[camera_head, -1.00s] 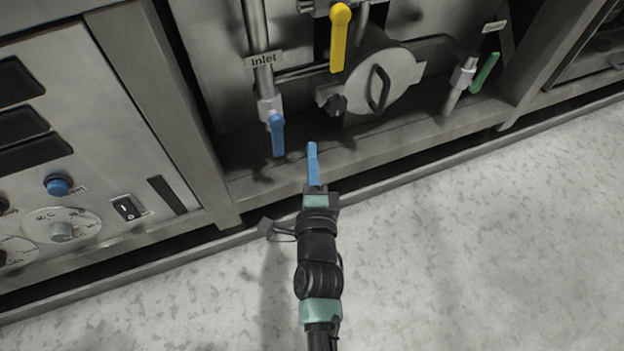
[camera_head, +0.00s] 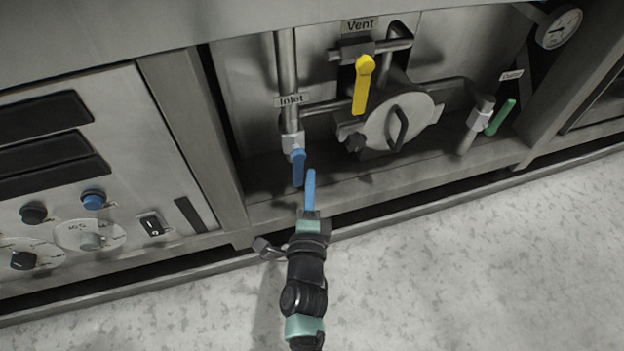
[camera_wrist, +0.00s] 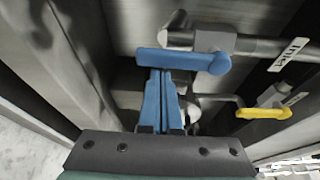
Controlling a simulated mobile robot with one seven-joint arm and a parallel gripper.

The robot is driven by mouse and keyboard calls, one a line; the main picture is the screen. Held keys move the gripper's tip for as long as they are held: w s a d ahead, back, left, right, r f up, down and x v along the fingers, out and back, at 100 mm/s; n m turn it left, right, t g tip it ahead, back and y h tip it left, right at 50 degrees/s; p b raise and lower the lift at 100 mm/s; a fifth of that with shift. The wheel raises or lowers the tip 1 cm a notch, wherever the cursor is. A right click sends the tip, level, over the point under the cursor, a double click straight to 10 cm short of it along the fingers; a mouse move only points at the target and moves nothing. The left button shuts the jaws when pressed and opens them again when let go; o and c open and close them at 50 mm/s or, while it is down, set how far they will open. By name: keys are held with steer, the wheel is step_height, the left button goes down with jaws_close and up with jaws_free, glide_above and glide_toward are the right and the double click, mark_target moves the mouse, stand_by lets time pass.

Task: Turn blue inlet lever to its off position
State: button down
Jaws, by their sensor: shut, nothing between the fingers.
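The blue inlet lever (camera_head: 298,168) hangs down from the valve on the vertical pipe below the "Inlet" label (camera_head: 292,100). In the wrist view the lever (camera_wrist: 190,60) lies across the picture, just beyond my fingertips. My gripper (camera_head: 310,173) has blue fingers, pressed together and empty. It is just right of and slightly below the lever in the head view. In the wrist view my fingers (camera_wrist: 160,78) point at the lever's left, free part. I cannot tell whether they touch it.
A yellow vent lever (camera_head: 362,85) is up and right, above a round hatch (camera_head: 400,122) with a handle. A green lever (camera_head: 501,117) is farther right. A control panel (camera_head: 75,190) stands at left. A frame post (camera_head: 195,140) is left of the inlet pipe. The floor is clear.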

steer(key=shift+s+a+m+p, duration=0.1)
steer(key=shift+a+m+p, duration=0.45)
steer(key=shift+p, duration=0.45)
steer(key=m+p, duration=0.1)
steer(key=a+m+g+p, duration=0.1)
steer(key=p, duration=0.1)
steer(key=a+m+p, duration=0.1)
steer(key=p, duration=0.1)
steer(key=shift+s+r+g+y, duration=0.3)
steer(key=shift+s, duration=0.05)
steer(key=s+a+r+m+g+y+p, duration=0.1)
steer(key=a+r+m+y+p, duration=0.3)
steer(key=m+p, duration=0.5)
steer(key=shift+s+a+r+g+p, duration=0.2)
steer(key=shift+a+r+g+p, duration=0.15)
steer(key=shift+g+p, duration=0.4)
steer(key=shift+m, duration=0.35)
steer(key=shift+f, duration=0.15)
glide_toward(295, 179)
steer(key=s+a, duration=0.2)
steer(key=a, duration=0.1)
steer(key=s+a, duration=0.1)
steer(key=shift+s+a+r, duration=0.15)
steer(key=shift+a+r, duration=0.1)
steer(key=shift+r, duration=0.15)
